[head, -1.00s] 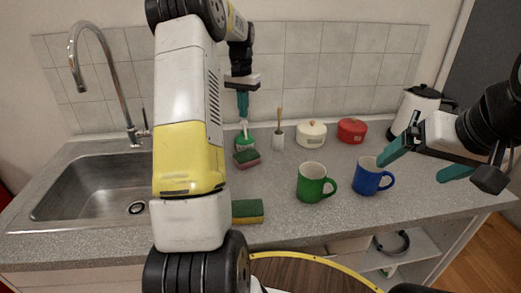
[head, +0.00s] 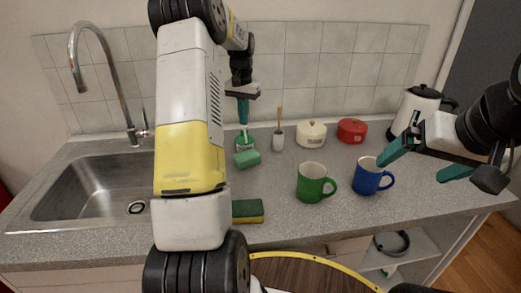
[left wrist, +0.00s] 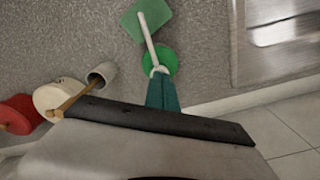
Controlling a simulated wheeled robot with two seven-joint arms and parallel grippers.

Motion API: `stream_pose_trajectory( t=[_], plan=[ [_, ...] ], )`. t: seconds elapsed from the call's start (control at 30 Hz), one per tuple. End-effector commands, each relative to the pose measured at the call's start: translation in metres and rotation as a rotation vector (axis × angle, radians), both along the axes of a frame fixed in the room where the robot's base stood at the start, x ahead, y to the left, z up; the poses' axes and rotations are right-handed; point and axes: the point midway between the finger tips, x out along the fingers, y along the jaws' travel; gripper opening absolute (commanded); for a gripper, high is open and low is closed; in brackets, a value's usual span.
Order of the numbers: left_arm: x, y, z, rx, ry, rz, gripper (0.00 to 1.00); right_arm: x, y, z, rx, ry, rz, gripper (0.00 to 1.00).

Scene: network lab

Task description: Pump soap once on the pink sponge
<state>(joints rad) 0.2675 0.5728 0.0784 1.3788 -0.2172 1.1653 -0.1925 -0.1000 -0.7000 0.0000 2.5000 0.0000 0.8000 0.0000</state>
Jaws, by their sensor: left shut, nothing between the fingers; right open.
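The soap dispenser (head: 241,146) is a green bottle with a white pump and stands at the back of the counter; it also shows in the left wrist view (left wrist: 160,62), its white spout reaching over the sponge. My right gripper (head: 425,163) is open and empty near the blue mug.
A green-and-yellow sponge (head: 248,211) lies near the front edge, partly behind my left arm. A green mug (head: 312,183), blue mug (head: 368,177), brush in a holder (head: 278,140), cream pot (head: 311,134), red pot (head: 352,130) and kettle (head: 416,108) stand right. The sink (head: 90,190) is left.

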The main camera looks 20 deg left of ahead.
Motion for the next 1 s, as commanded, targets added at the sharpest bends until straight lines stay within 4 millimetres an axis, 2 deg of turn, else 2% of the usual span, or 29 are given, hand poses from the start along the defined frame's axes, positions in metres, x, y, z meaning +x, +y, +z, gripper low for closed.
stream_pose_trajectory(
  t=[0.3, 0.8, 1.0],
  plan=[
    [-0.001, 0.000, -0.001, -0.002, 0.005, 0.000, 0.00, 0.000, 0.000, 0.000, 0.000, 0.000, 0.000, 0.98],
    [0.000, 0.000, 0.027, -0.001, 0.002, 0.000, 0.00, 0.000, 0.000, 0.000, 0.000, 0.000, 0.000, 0.98],
    [0.000, 0.000, 0.028, -0.001, 0.003, 0.000, 0.00, 0.000, 0.000, 0.000, 0.000, 0.000, 0.000, 0.98]
  ],
)
